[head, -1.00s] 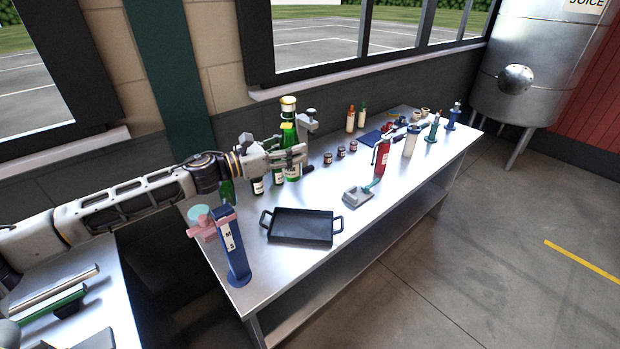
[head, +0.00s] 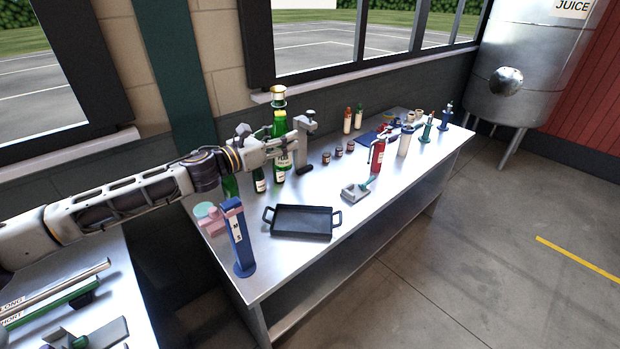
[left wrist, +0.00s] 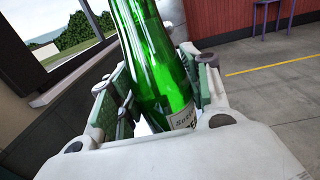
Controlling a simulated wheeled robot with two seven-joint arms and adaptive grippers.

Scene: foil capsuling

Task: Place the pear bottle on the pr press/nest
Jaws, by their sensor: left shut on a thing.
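My left gripper (head: 285,146) is shut around a tall green bottle (head: 284,163), whose pale label seems to read PEAR. The bottle is nearly upright at the back left of the steel table. The left wrist view shows its green glass (left wrist: 152,60) between the fingers (left wrist: 160,95), its label partly covered. I cannot tell how far its base is above the table. A grey clamp-like press (head: 306,140) stands just right of the gripper. A blue press (head: 240,238) with a pink arm, marked M and S, stands at the front left. Which is the pr press is unreadable. My right gripper is not in view.
Another dark bottle (head: 259,182) stands close by the held one. A black tray (head: 302,221) lies in front. Small jars (head: 338,152), a grey tool (head: 355,192) and a red dispenser (head: 378,153) are to the right. Bare steel (head: 325,180) lies between.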

